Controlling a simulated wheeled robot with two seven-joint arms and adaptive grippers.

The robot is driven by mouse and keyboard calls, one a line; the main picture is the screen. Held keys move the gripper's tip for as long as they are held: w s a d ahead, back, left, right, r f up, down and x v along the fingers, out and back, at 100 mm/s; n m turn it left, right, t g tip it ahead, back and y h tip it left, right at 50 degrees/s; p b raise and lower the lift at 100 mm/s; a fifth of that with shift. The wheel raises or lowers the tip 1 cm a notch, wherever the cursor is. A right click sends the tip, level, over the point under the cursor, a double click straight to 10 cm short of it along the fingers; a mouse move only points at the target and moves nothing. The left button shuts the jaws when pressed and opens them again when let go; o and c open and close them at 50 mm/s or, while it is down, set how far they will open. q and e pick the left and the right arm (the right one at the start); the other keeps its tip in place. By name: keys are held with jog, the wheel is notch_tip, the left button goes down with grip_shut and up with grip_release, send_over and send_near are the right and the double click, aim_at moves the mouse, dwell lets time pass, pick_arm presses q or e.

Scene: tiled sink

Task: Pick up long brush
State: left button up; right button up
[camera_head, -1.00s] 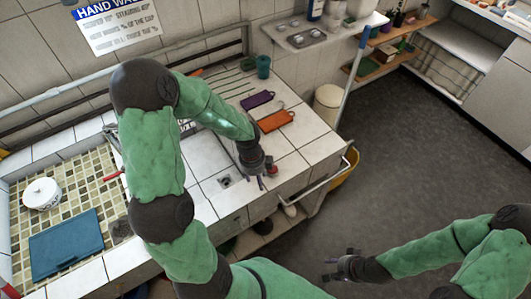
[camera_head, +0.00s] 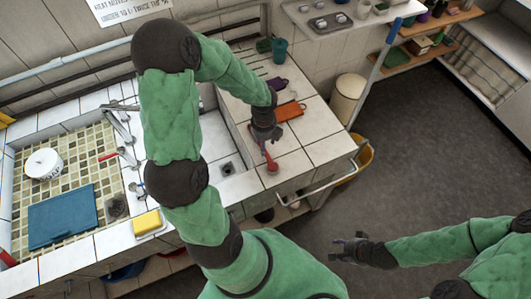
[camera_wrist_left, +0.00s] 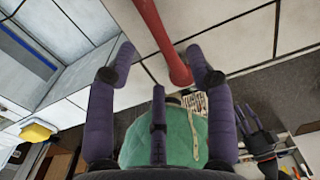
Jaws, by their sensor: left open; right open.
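A long red handle, which looks like the long brush (camera_head: 270,160), lies on the white tiled counter to the right of the sink. Its rounded end points toward the counter's front edge; its other end is hidden by my left gripper (camera_head: 266,133). In the left wrist view, the red brush handle (camera_wrist_left: 163,40) reaches down between the open fingers of my left gripper (camera_wrist_left: 160,68), nearer the right finger. The fingers are not closed on it, and I cannot tell if they touch it. My right gripper (camera_head: 350,246) is open and empty over the floor, away from the counter.
An orange item (camera_head: 289,111) and a purple item (camera_head: 278,85) lie behind the left gripper. A teal cup (camera_head: 280,49) stands further back. The sink basin (camera_head: 220,140) is to the left. A yellow sponge (camera_head: 147,222) sits on the front edge. A rail runs along the counter front.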

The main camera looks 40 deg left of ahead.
pick_arm(q)
notch_tip(320, 180, down, 6)
jog(key=shift+a+b, duration=0.15)
jog(key=shift+b, duration=1.05)
jog(key=shift+r, duration=0.1)
grip_shut()
